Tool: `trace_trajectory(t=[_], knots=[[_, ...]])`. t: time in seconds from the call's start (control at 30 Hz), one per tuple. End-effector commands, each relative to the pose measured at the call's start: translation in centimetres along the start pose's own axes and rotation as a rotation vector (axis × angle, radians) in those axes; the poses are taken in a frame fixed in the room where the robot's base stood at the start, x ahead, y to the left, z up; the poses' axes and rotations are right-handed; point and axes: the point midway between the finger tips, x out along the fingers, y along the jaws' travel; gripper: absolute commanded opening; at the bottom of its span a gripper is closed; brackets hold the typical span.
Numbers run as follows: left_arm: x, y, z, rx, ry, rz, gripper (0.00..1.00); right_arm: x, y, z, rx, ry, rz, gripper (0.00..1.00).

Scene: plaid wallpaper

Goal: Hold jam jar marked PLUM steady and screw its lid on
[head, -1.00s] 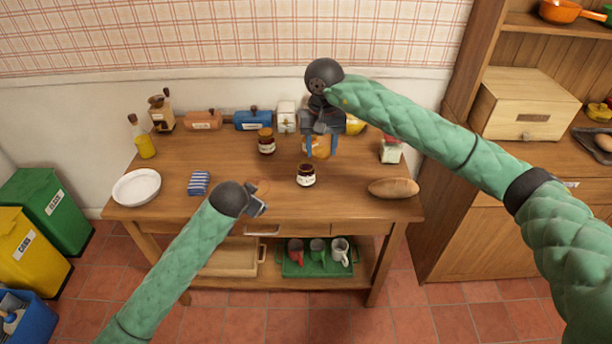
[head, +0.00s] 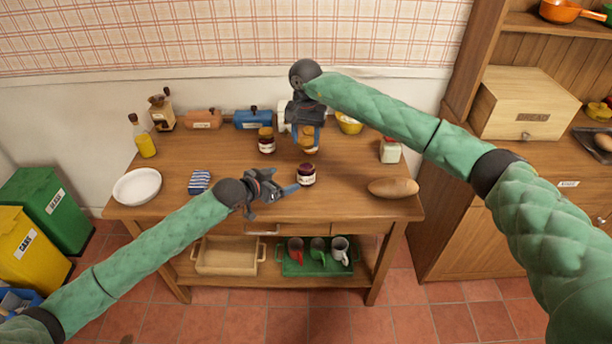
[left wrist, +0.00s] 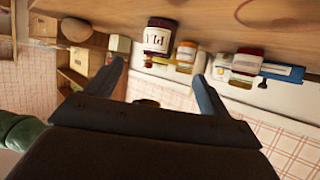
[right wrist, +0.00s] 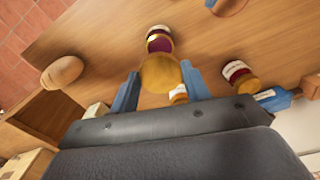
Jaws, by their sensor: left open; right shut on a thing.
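The PLUM jar (head: 306,176) stands upright and lidless near the table's front middle, with dark contents. My right gripper (head: 307,148) is shut on a round gold lid, clear in the right wrist view (right wrist: 160,74). It hangs above and behind the jar, pointing down. The lid is apart from the jar.
A bread loaf (head: 393,188) lies right; a striped cloth (head: 199,181) and white plate (head: 137,186) lie left. Bare table lies between jar and loaf.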

Motion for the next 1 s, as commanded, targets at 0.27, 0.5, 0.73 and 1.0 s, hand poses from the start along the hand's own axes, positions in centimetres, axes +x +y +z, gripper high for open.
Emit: trace_trajectory(t=[0.27,0.5,0.73,1.0], knots=[[0.0,0.1,-0.5,-0.021,0.024,0.006,0.81,0.0,0.0,0.0,0.021,0.0,0.0,0.26],[0.3,0.1,-0.5,-0.02,0.024,0.005,0.81,0.0,0.0,0.0,0.02,0.0,0.0,0.26],[2.8,0.1,-0.5,-0.021,0.023,0.005,0.81,0.0,0.0,0.0,0.019,0.0,0.0,0.26],[7.2,0.1,-0.7,-0.02,0.024,0.005,0.81,0.0,0.0,0.0,0.019,0.0,0.0,0.26]])
